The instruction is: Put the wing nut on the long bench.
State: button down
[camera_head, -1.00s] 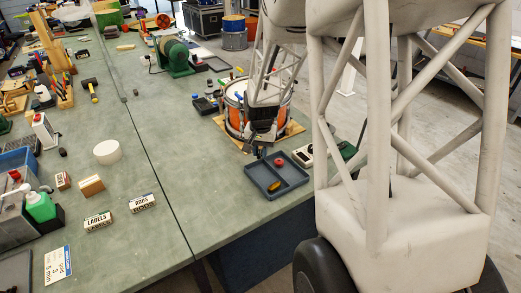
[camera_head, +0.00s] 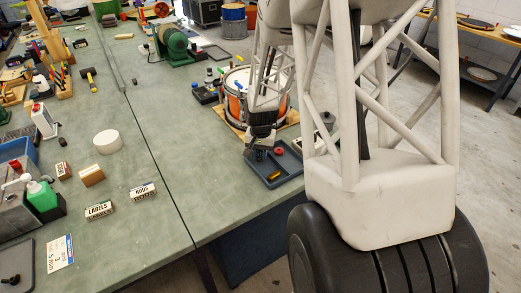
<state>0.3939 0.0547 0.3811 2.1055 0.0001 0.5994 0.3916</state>
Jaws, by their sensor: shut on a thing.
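My gripper (camera_head: 259,151) points down at the back left corner of a blue-grey tray, in front of the drum. It is small and dark in the view. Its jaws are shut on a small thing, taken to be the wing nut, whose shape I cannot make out. The green-topped bench has a dark seam running along it. The broad, long part (camera_head: 120,165) lies left of the seam; the drum and tray are on the part (camera_head: 205,190) right of it.
The tray (camera_head: 287,172) holds a red piece and a yellow piece. The drum (camera_head: 238,98) stands behind my gripper. Left of the seam are a white roll (camera_head: 107,141), a LABELS box (camera_head: 99,210) and a RODS box (camera_head: 143,191). Bare bench top lies between the roll and the seam.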

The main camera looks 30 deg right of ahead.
aim_at(260, 153)
jog(key=shift+f, duration=0.5)
dwell(0.7)
jog(key=c, duration=0.9)
grip_release()
jog(key=shift+r, duration=0.1)
jog(key=shift+r, duration=3.8)
jog(key=shift+a+r, duration=0.1)
